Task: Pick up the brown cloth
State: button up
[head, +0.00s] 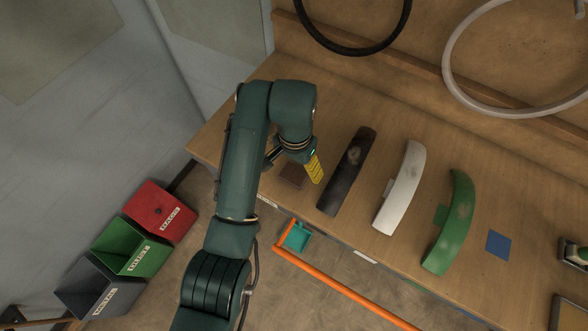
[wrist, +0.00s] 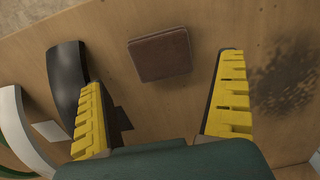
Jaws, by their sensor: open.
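The brown cloth (head: 293,176) is a small folded square lying flat on the wooden workbench, left of the black fender. It also shows in the wrist view (wrist: 160,55), beyond and between my two yellow fingers. My gripper (wrist: 161,84) is open and empty, with the fingers spread wider than the cloth. In the head view my gripper (head: 315,169) hangs above the bench just right of the cloth, apart from it. The far finger is partly hidden there by the near one.
A black fender (head: 348,172), a white fender (head: 402,188) and a green fender (head: 452,222) lie right of the cloth. A blue square (head: 500,245) lies farther right. Red (head: 160,212), green (head: 130,247) and grey (head: 98,288) bins stand on the floor at left.

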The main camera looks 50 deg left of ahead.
aim_at(294, 173)
jog(key=shift+f, duration=2.3)
jog(key=shift+s, duration=0.1)
jog(key=c, duration=1)
jog(key=shift+c, duration=0.3)
notch_tip(294, 173, up, 10)
jog(key=o, duration=0.3)
jog(key=c, duration=0.3)
